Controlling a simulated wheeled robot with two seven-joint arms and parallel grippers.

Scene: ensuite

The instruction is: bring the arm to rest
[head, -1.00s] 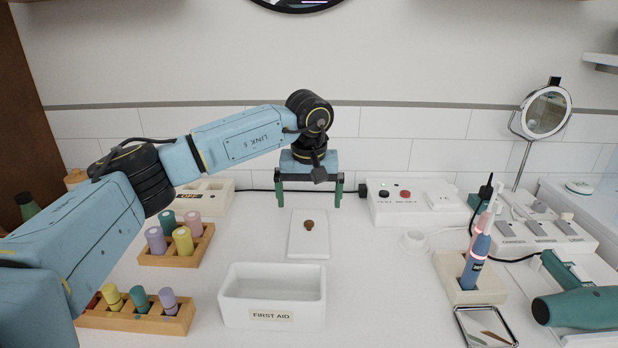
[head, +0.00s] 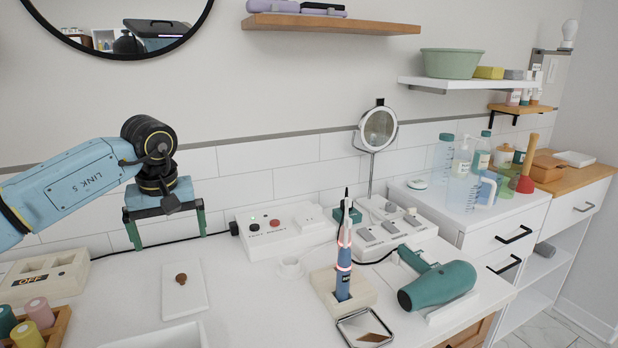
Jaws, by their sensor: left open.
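My left gripper (head: 168,232) hangs at the left of the head view, its two green fingers spread wide and pointing down. It is open and nothing is between the fingers. It is above the back of the white counter (head: 236,290), behind a white lid with a brown knob (head: 181,279) that lies flat. My left arm reaches in from the left edge. My right gripper is not in view.
A white box (head: 160,338) is cut off at the bottom. A wooden rack (head: 60,325) of pegs and an OFF switch box (head: 46,276) are at left. Right of the gripper are a button box (head: 281,231), toothbrush (head: 344,260), mirror (head: 379,130) and hair dryer (head: 437,287).

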